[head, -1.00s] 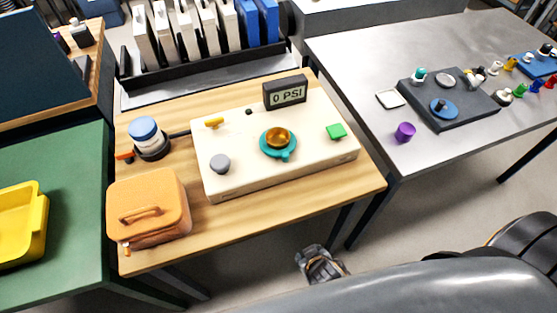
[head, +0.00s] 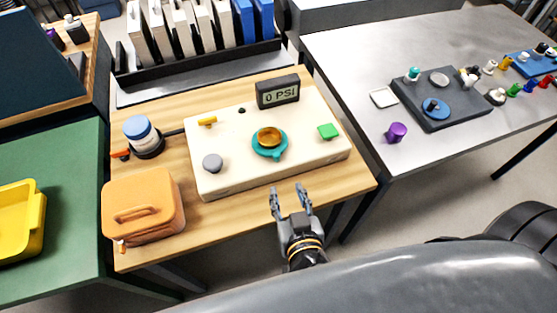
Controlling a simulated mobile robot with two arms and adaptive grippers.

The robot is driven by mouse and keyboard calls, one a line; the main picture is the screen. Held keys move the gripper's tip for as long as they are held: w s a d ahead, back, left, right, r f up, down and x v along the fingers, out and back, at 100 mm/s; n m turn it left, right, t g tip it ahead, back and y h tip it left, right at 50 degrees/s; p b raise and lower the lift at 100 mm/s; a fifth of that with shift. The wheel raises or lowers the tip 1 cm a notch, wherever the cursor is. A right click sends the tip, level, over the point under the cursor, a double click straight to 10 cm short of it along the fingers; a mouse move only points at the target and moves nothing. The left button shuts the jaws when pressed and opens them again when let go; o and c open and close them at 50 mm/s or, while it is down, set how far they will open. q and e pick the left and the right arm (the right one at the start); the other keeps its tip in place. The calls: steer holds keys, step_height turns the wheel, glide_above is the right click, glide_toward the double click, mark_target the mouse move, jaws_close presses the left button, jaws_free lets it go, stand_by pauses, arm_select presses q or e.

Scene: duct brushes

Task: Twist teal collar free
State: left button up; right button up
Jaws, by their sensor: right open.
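The teal collar (head: 269,147) is a ring with a small tab at its front, around an amber dome (head: 269,136). It sits on a cream panel box (head: 225,170) on the wooden table. My right gripper (head: 291,192) is open and empty, fingers pointing up the picture. It shows at the table's front edge, below the collar in the picture and apart from it. My left gripper is not in view.
The panel also bears a "0 PSI" display (head: 278,92), a green button (head: 328,131), a grey knob (head: 212,162) and a yellow lever (head: 207,121). An orange case (head: 144,205) and a blue-topped canister (head: 138,128) stand left. Bare wood lies before the panel.

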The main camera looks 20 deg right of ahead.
mark_target(277, 159)
steer(key=x, duration=1.2)
steer(key=shift+w+d+f, duration=0.15)
steer(key=shift+w, duration=0.15)
jaws_close()
